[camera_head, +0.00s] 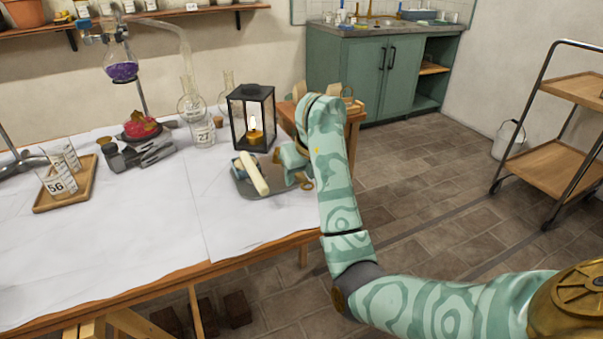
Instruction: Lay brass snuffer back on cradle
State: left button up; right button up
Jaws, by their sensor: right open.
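My right arm reaches in from the lower right over the table's right end. Its gripper (292,160) is open, low beside a grey tray (244,190), and partly hidden by my own arm. A small brass-coloured piece (306,184) shows at the tray's right edge by the gripper; it may be part of the snuffer, but I cannot tell. I cannot make out the cradle clearly. A cream candle-like stick (254,174) and a blue item lie on the tray. My left gripper does not show.
Glass flasks (201,128), a dark metal clamp-like tool (140,155) and a wooden tray (64,204) with beakers are to the left. The table's front middle (150,235) is clear.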

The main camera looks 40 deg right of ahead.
jog(key=shift+r, duration=0.2)
jog(key=p+v, duration=0.5)
jog(key=v, duration=0.1)
jog(key=shift+w+r, duration=0.1)
jog(key=shift+r, duration=0.1)
pick_arm(q)
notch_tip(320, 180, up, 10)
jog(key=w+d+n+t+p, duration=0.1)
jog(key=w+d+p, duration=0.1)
jog(key=p, duration=0.6)
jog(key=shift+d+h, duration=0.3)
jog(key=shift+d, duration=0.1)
pick_arm(e)
jog(key=d+v, duration=0.1)
jog(key=v, duration=0.8)
jog(key=shift+s+a+r, duration=0.25)
jog(key=shift+s+a, duration=0.1)
jog(key=shift+a, duration=0.2)
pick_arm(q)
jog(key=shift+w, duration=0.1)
pick_arm(e)
jog(key=shift+f, duration=0.1)
